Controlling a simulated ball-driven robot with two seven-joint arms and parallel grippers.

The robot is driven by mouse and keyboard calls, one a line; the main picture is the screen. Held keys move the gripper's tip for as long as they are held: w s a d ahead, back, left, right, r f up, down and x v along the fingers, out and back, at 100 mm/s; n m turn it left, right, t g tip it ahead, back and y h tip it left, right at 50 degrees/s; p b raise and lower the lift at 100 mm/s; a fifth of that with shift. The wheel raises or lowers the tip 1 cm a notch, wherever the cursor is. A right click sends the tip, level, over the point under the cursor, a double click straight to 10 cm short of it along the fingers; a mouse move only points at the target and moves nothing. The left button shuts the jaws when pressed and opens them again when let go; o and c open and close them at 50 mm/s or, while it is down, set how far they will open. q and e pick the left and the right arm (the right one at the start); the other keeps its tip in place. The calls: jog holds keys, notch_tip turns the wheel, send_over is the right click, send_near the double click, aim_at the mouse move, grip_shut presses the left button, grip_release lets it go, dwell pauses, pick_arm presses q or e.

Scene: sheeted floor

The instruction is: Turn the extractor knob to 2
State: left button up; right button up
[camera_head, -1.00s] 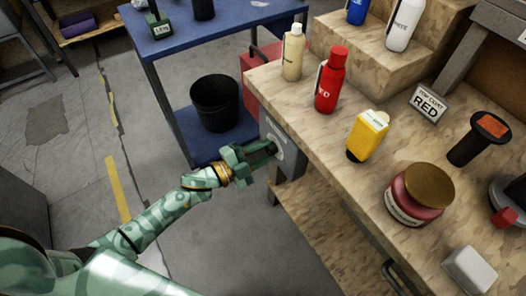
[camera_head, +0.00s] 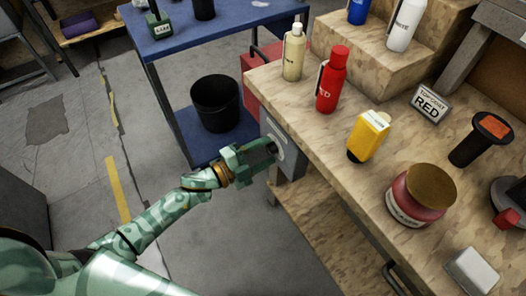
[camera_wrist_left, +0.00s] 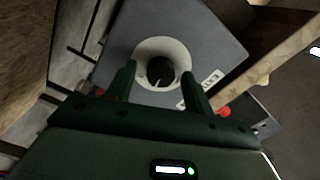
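The extractor's grey box (camera_head: 290,165) is fixed under the near left end of the workbench. In the left wrist view the box (camera_wrist_left: 205,35) carries a white ring-shaped dial (camera_wrist_left: 145,52) with a dark round knob (camera_wrist_left: 162,70) in its middle. A partly hidden label (camera_wrist_left: 203,88) starting "EXT" sits beside it. My left gripper (camera_head: 272,152) is at the dial. Its fingers (camera_wrist_left: 158,72) are apart, one on each side of the knob, with gaps visible; contact cannot be told. The dial's numbers are not readable. My right gripper is not in view.
The wooden workbench (camera_head: 300,105) holds a red bottle (camera_head: 331,80), a cream bottle (camera_head: 293,52), a yellow bottle (camera_head: 368,136) and a jar (camera_head: 420,195). A blue table (camera_head: 215,35) with a black bucket (camera_head: 215,103) stands behind my gripper. Floor to the left is clear.

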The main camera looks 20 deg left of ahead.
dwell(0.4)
pick_arm(q)
jog(key=p+v, duration=0.2)
jog(key=v, duration=1.4)
jog(key=shift+p, duration=0.35)
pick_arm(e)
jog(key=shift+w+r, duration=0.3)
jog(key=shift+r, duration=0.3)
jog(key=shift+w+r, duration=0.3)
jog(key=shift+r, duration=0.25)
pick_arm(q)
jog(key=shift+s+a, duration=0.1)
